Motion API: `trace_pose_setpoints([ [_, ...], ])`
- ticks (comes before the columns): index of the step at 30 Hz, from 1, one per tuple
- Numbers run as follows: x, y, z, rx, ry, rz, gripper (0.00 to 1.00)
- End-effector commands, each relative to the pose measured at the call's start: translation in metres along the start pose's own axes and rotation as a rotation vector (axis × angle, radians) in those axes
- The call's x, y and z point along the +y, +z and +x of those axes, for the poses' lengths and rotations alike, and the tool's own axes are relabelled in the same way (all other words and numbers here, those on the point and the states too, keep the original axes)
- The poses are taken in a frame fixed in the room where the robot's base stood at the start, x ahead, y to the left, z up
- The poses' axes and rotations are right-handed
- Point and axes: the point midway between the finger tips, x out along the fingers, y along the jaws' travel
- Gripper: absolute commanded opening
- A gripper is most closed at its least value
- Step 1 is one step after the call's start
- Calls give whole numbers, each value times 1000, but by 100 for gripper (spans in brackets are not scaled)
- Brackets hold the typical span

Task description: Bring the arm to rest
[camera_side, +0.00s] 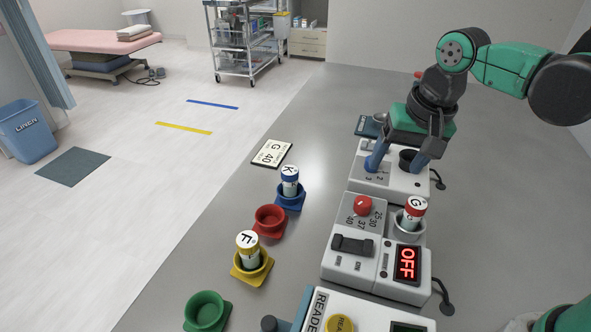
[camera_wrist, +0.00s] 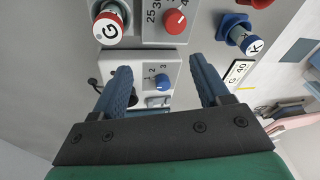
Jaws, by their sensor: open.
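My gripper (camera_side: 396,163) is open and empty, pointing down over the small white device (camera_side: 362,196) at the back of the grey bench. In the wrist view its two blue fingers (camera_wrist: 158,82) stand well apart. The device's blue knob (camera_wrist: 163,82), beside the numbers 2 and 3, shows between them and looks untouched. In the side view a finger covers the knob. How high the fingertips are above the device I cannot tell.
Before it stands a white unit with a red dial (camera_side: 362,205), OFF display (camera_side: 406,263) and vial G (camera_side: 414,211). Vial K (camera_side: 289,180) is in a blue holder, vial F (camera_side: 248,248) in a yellow one. Red (camera_side: 270,220) and green (camera_side: 207,310) holders are empty.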

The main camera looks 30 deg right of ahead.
Motion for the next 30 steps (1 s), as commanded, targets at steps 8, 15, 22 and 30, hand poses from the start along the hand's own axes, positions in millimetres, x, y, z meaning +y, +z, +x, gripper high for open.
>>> trace_pose_setpoints([
  [8, 39, 10, -15, 280, -82, -370, 69],
  [15, 48, 13, -15, 380, -75, -495, 69],
  [22, 48, 12, -15, 383, -75, -501, 69],
  [30, 48, 13, -15, 382, -75, -500, 69],
])
